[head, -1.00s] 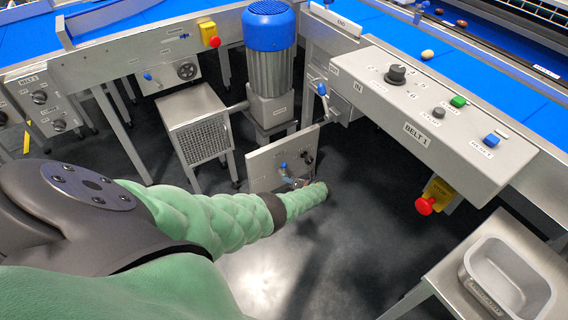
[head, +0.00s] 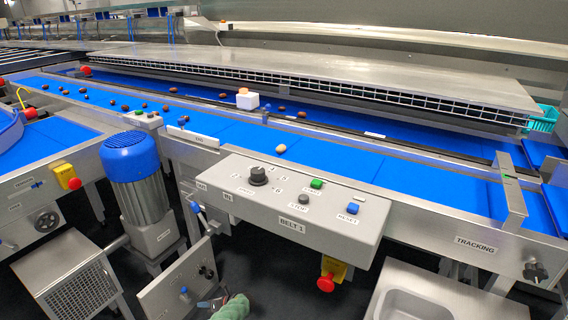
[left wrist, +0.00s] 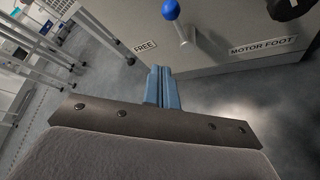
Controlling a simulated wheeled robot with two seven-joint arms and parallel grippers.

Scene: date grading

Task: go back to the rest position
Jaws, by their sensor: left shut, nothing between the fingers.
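My left gripper (head: 211,303) shows at the bottom of the head view, with a bit of green arm sleeve behind it. It is low, beside a grey plate (head: 178,288) with a blue-knobbed lever. In the left wrist view its two blue fingers (left wrist: 162,88) are together with nothing between them. Past them is a grey panel (left wrist: 235,50) with a blue-knobbed lever (left wrist: 177,20) and labels reading FREE and MOTOR FOOT. I cannot tell the exact gap between fingertips and panel. My right gripper is in neither view.
The BELT 1 control box (head: 293,208) juts out above and right of the gripper. A red stop button (head: 325,283) hangs under it. A blue-topped motor (head: 137,185) stands to the left. A metal basin (head: 425,300) is at lower right. Dark floor lies below.

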